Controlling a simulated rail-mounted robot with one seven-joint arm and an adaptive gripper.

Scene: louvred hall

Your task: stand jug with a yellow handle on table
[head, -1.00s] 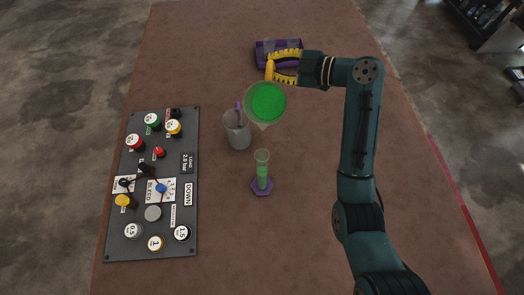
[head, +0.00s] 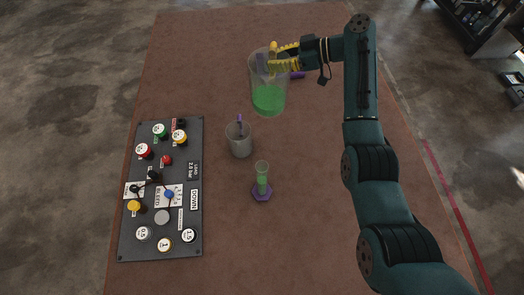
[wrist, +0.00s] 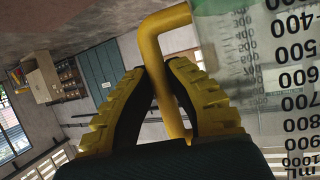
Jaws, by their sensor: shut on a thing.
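The jug (head: 268,82) is clear with a yellow handle (head: 273,47) and holds green liquid in its lower part. It is close to upright near the far part of the table (head: 310,170); I cannot tell whether its base touches the table. My gripper (head: 284,58) is shut on the yellow handle, reaching in from the right. In the wrist view the fingers (wrist: 165,85) close around the yellow handle (wrist: 152,48), and the jug's wall (wrist: 255,75) with black graduation numbers is at the right.
A grey beaker (head: 240,144) with a purple rod stands in front of the jug. Nearer is a slim cylinder (head: 262,178) with green liquid and purple base. A control panel (head: 180,235) lies at left.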

